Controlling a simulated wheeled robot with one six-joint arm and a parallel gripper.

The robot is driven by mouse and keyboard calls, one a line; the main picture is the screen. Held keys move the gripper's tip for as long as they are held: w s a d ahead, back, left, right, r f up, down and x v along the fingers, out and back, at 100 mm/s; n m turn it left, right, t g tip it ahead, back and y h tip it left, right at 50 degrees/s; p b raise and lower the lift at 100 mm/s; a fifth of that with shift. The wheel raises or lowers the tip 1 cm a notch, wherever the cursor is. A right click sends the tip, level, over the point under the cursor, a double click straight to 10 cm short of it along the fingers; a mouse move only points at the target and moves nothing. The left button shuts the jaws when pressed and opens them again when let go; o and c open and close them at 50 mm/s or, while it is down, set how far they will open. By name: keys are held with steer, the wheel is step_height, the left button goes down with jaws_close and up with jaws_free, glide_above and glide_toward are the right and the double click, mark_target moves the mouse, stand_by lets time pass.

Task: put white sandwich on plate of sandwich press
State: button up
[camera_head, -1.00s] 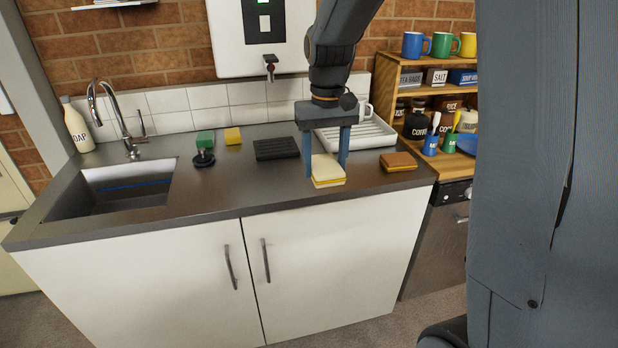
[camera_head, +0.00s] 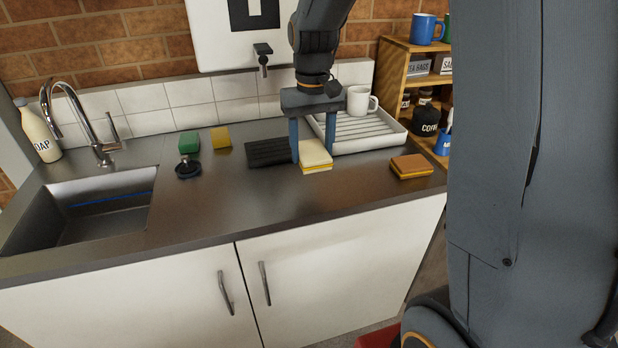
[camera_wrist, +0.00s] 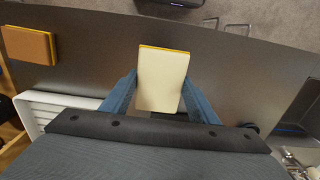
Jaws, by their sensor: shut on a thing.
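The white sandwich (camera_head: 315,154), pale bread with a yellow filling edge, is between the blue fingers of my gripper (camera_head: 312,150). My gripper is shut on it, over the steel counter; I cannot tell how high it is above the surface. In the wrist view the white sandwich (camera_wrist: 161,80) sits between the fingertips (camera_wrist: 158,88). A black ribbed plate (camera_head: 268,153), apparently the sandwich press plate, lies on the counter just left of my gripper. Its right end is partly hidden behind the left finger.
A brown sandwich (camera_head: 411,166) lies to the right. A white ribbed drying tray (camera_head: 397,134) with a white mug (camera_head: 360,101) stands behind. A round black knobbed object (camera_head: 187,169), green sponge (camera_head: 188,143) and yellow sponge (camera_head: 221,137) are left. The front counter is clear.

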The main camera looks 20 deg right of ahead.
mark_target(312, 189)
step_height(312, 189, down, 9)
steer(key=shift+s+r+p, duration=0.1)
steer(key=shift+r+p, duration=0.1)
steer(key=shift+p, duration=0.6)
steer(key=shift+f, duration=0.1)
steer(key=o, duration=0.8)
